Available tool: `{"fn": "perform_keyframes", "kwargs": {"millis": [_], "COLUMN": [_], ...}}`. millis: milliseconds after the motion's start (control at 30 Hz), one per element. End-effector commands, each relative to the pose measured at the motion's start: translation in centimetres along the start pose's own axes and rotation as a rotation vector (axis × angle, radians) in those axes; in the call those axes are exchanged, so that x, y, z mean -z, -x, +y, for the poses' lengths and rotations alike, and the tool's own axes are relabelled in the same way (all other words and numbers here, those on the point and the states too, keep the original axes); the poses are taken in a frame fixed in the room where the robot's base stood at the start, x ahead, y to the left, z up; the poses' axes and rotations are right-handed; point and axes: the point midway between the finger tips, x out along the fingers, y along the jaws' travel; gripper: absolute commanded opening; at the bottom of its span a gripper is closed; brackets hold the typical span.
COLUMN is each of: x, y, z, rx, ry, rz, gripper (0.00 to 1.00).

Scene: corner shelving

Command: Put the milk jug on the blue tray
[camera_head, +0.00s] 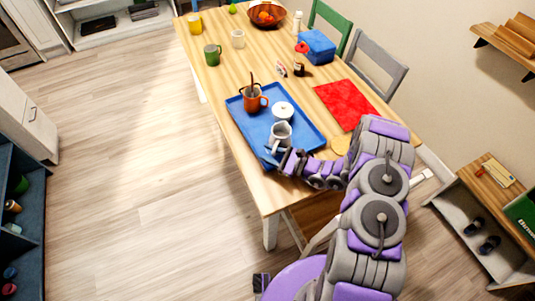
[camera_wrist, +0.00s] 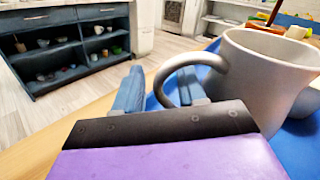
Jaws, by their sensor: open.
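The milk jug (camera_head: 280,135), pale grey-white, is at the near part of the blue tray (camera_head: 311,137) on the wooden table. In the wrist view the jug (camera_wrist: 262,80) fills the right side, close to my gripper and roughly upright, its handle towards me. My gripper (camera_head: 271,154) is at the tray's near edge, beside the jug. In the wrist view my gripper (camera_wrist: 160,88) has its fingers apart. One finger is outside the handle and the other shows through the handle's loop. The jug's base is hidden, so contact with the tray is unclear.
An orange mug (camera_head: 252,100) and a white sugar bowl (camera_head: 283,111) are also on the tray. A red cloth (camera_head: 346,104) and a blue box (camera_head: 317,46) lie beyond to the right. Chairs line the far side. Table space left of the tray is clear.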

Motion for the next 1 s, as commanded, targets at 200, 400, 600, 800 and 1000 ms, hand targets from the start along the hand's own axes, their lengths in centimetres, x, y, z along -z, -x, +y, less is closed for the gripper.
{"fn": "perform_keyframes", "kwargs": {"millis": [200,400,600,800,1000], "x": [1.1,-0.2,-0.6,-0.9,-1.0], "y": [0.5,1.7,4.9,6.9,7.5], "z": [0.3,-0.1,0.0,0.1,0.2], "rx": [0.003,0.008,0.008,0.004,0.002], "ry": [-0.020,-0.018,-0.011,-0.005,-0.001], "rz": [0.028,0.024,0.017,0.015,0.013], "gripper": [0.40,0.40,0.40,0.40,0.40]}}
